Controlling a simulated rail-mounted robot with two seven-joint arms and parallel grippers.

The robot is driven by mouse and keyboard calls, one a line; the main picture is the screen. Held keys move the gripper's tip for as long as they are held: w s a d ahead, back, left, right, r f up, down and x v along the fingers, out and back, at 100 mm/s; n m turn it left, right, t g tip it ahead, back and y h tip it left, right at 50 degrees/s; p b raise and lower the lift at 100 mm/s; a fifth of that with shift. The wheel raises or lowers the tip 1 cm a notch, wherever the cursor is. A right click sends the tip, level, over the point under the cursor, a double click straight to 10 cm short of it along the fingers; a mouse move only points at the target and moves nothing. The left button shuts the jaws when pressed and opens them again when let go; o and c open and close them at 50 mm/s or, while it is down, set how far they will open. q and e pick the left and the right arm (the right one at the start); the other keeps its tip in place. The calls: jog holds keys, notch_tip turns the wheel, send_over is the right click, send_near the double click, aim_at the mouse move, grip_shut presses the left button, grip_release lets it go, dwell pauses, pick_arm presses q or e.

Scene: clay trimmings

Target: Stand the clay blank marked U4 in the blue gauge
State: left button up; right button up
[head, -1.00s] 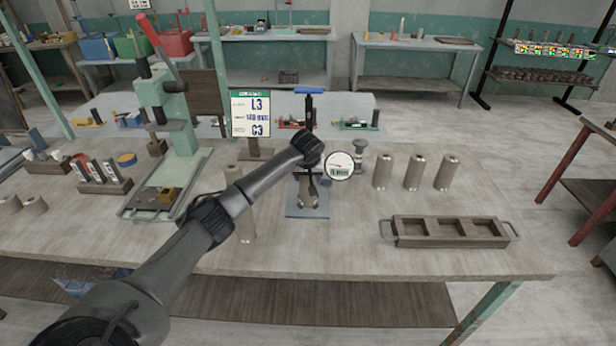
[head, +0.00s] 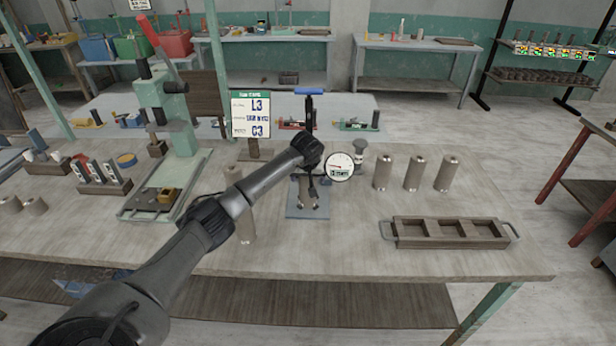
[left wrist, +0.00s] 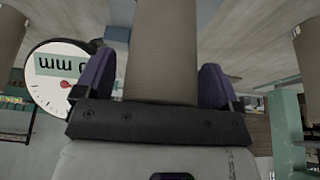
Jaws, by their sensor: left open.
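The blue gauge (head: 309,92) stands mid-table, with a blue-topped post, a blue-grey base plate (head: 294,213) and a round dial (head: 339,167). The dial also shows in the left wrist view (left wrist: 50,90). My left gripper (head: 308,204) is down at the gauge, partly hidden by my arm. Its fingers are open on either side of a grey-brown clay blank (left wrist: 160,50), which stands at the gauge over the base plate. Its exact seating is hidden. No U4 mark is readable on any blank. My right gripper is not in view.
Three upright cylinders (head: 413,173) stand right of the gauge, behind an empty three-pocket wooden tray (head: 408,242). Another cylinder (head: 246,230) is partly behind my arm. A green press (head: 178,120) and a card (head: 249,114) reading L3 stand to the left.

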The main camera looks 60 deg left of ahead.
pick_arm(q)
jog(key=p+v, duration=0.2)
jog(key=v, duration=1)
jog(key=w+d+f+n+t+h, duration=0.1)
jog(key=w+d+f+t+h, duration=0.15)
jog(key=d, duration=0.55)
jog(key=w+d+f+t+h, duration=0.1)
jog(key=d+f+h, duration=0.25)
jog(key=d, duration=0.55)
jog(key=w+d+f+n+t+h, duration=0.15)
jog(key=d+h, duration=0.25)
jog(key=d, duration=0.4)
jog(key=s+d+r+n+t+h, duration=0.1)
jog(key=s+d+n+t+h, duration=0.15)
jog(key=d+n, duration=0.35)
jog(key=s+d+r+n+t+h, duration=0.1)
jog(key=d+n+t+h, duration=0.25)
jog(key=d, duration=0.35)
jog(key=s+a+f+m+g+y, duration=0.1)
jog(key=s+f+m+g+y, duration=0.1)
jog(key=s+f+m+y, duration=1)
jog(key=s+a+f+m+g+y, duration=0.1)
jog(key=s+a+f+m+y, duration=0.15)
jog(key=s+m, duration=1.1)
jog(key=s+d+f+g+h, duration=0.2)
jog(key=s+d+f+g, duration=0.2)
jog(key=s+g, duration=0.3)
jog(key=shift+s+d+f, duration=0.25)
jog(key=shift+s+d, duration=0.25)
jog(key=shift+d, duration=0.25)
